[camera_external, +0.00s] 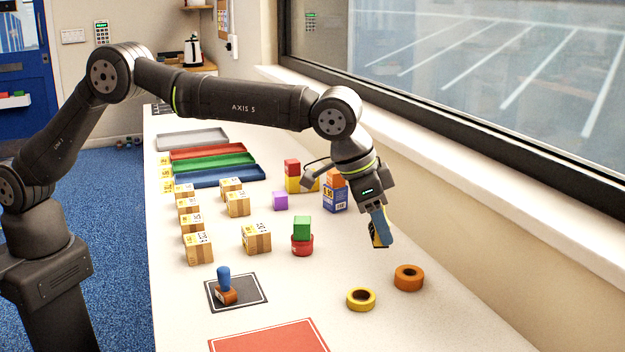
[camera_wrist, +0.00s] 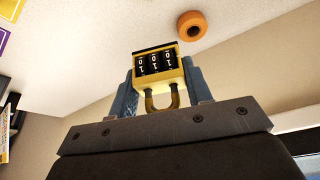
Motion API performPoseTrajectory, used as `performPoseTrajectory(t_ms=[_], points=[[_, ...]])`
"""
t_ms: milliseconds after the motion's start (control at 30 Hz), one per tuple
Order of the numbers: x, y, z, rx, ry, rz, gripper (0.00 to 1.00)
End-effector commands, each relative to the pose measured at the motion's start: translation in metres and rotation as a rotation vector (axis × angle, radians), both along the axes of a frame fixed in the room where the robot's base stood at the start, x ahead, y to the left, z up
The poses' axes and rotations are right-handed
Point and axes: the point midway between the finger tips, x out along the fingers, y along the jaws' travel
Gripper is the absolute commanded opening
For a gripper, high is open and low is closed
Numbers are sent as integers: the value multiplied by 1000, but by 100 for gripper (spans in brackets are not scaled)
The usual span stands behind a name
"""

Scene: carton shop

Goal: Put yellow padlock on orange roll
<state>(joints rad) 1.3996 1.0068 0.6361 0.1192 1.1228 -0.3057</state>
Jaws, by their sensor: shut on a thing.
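My gripper (camera_external: 379,230) is shut on the yellow padlock (camera_wrist: 158,66) and holds it in the air above the table. In the wrist view the padlock sits between the two blue fingers, its dark number dials facing the camera and its shackle toward the gripper's base. In the external view the fingers mostly hide the padlock. The orange roll (camera_external: 408,278) lies flat on the table, apart from the gripper, lower and to its right. It also shows in the wrist view (camera_wrist: 192,26), beyond the padlock.
A yellow roll (camera_external: 361,299) lies left of the orange roll. A green cube (camera_external: 301,227) sits on a red round thing (camera_external: 302,245). A stamp (camera_external: 225,287) stands on a dark mat. Several cartons (camera_external: 256,239) and coloured trays (camera_external: 215,177) stand further back. The window wall bounds the right side.

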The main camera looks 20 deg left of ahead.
Motion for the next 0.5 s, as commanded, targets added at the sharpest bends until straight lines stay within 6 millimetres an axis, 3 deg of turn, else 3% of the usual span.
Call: performPoseTrajectory(t_ms=[100,267,367,500], points=[[-10,-15,-1,-3,0,-32,13],[-14,-23,-3,-3,3,-51,13],[-2,-26,-11,-2,3,-52,13],[29,-33,-29,-2,2,-51,13]])
